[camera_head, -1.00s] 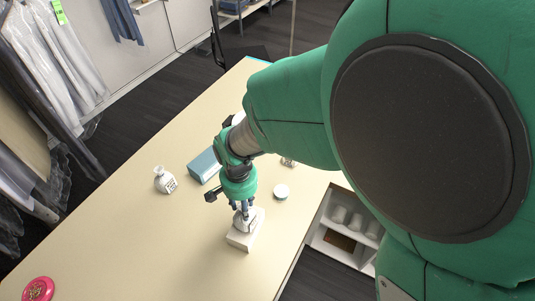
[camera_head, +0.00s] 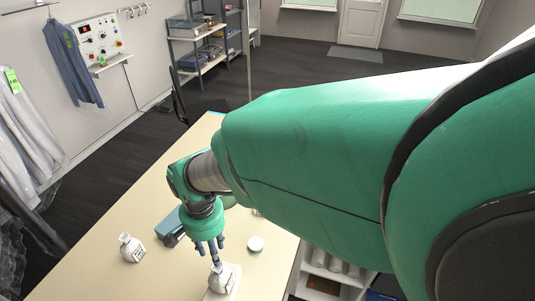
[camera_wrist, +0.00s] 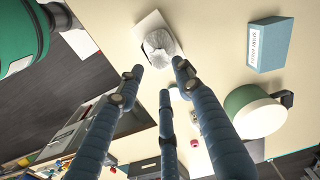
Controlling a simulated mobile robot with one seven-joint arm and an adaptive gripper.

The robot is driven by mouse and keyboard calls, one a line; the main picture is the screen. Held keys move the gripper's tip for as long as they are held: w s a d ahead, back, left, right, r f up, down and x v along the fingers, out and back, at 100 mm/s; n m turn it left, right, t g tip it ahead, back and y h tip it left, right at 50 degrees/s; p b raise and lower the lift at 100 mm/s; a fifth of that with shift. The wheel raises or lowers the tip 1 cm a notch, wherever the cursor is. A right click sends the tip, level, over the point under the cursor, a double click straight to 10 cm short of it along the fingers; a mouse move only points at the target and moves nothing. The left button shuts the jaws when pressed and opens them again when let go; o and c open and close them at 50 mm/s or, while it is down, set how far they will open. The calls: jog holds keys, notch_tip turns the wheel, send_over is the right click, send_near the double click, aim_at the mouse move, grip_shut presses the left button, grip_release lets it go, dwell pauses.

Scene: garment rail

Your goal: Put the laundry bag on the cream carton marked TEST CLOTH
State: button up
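The laundry bag, a small pale sack with a tied neck (camera_head: 223,277), stands on a cream carton (camera_head: 214,295) at the bottom of the head view. In the wrist view the bag (camera_wrist: 160,46) rests on the pale carton top (camera_wrist: 146,24). No lettering is readable on the carton. My gripper (camera_head: 217,258) is just above the bag's neck. In the wrist view its three blue fingers are spread, with the fingertips (camera_wrist: 158,76) apart from each other and close to the bag; I see no grip on it. A similar white labelled sack or flask (camera_head: 131,248) stands to the left.
The wrist view shows a green and white round container (camera_wrist: 256,112) near the blue box. The cream table (camera_head: 95,270) is clear at left.

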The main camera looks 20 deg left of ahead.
jog(key=shift+r, duration=1.25)
jog(key=w+d+r+t, duration=0.1)
jog(key=w+d+r, duration=0.25)
jog(key=d, duration=0.55)
jog(key=w+d+r+m+y, duration=0.1)
jog(key=w+d+r, duration=0.1)
jog(key=d+r, duration=0.45)
jog(key=w+d+r+t, duration=0.1)
jog(key=w+d+r, duration=0.2)
jog(key=d, duration=0.7)
jog(key=s+d+r+t, duration=0.1)
jog(key=s+d, duration=0.2)
jog(key=d, duration=0.5)
jog(key=s+d+r+m+t, duration=0.1)
jog(key=s+d+r, duration=0.1)
jog(key=d, duration=0.6)
jog(key=s+d+r+m+t+h, duration=0.1)
jog(key=s+d, duration=0.3)
jog(key=d, duration=0.4)
jog(key=shift+d+r+t, duration=0.15)
jog(key=shift+r+t, duration=0.15)
jog(key=shift+r, duration=0.3)
